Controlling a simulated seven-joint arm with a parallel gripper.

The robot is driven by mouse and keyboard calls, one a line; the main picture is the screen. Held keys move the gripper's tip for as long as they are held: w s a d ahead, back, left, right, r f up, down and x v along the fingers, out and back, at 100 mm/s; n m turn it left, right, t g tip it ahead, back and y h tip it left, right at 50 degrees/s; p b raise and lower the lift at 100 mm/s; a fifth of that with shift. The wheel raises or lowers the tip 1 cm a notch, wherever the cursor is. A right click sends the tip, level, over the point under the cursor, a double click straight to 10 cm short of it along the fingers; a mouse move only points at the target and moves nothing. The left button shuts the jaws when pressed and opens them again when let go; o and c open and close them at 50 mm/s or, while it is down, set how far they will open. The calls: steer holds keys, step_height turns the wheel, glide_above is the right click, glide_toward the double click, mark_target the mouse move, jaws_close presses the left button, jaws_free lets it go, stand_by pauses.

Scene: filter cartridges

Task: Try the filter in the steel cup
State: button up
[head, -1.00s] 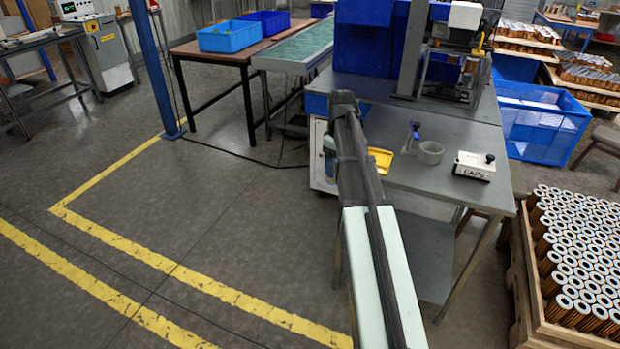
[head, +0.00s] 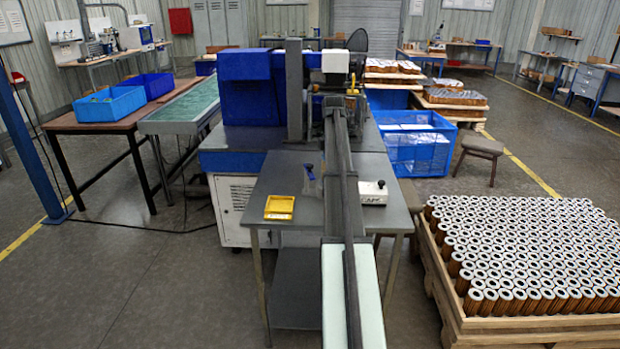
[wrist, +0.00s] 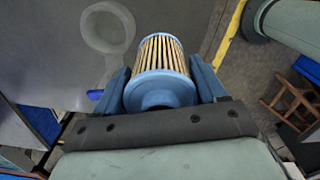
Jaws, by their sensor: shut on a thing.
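A pleated filter (wrist: 160,60) with a blue end cap fills the middle of the wrist view. My gripper (wrist: 160,72) is shut on it, one blue jaw on each side. The steel cup (wrist: 84,30) looks like a grey ring on the grey bench top, at the upper left of the wrist view. The filter appears to the right of the cup and apart from it; its height above the bench is unclear. In the head view my arm hides the cup, and I cannot make out the gripper or filter.
A yellow tray (head: 279,215), a blue-topped tool (head: 310,183) and a white caps box (head: 373,194) are on the grey bench (head: 262,186). A machine (head: 250,88) stands behind. A wooden crate (head: 530,326) packed with upright filters is at right. Open floor lies left.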

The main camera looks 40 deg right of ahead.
steer(key=w+d+f+m, duration=0.1)
steer(key=w+d+f, duration=0.5)
steer(key=w+d, duration=0.1)
steer(key=shift+w, duration=0.2)
stand_by(0.5)
steer(key=shift+f, duration=0.6)
stand_by(1.5)
steer(key=o, duration=1.2)
steer(key=shift+a, duration=0.1)
steer(key=shift+c, duration=0.2)
steer(key=shift+r, duration=0.2)
steer(key=shift+r, duration=0.8)
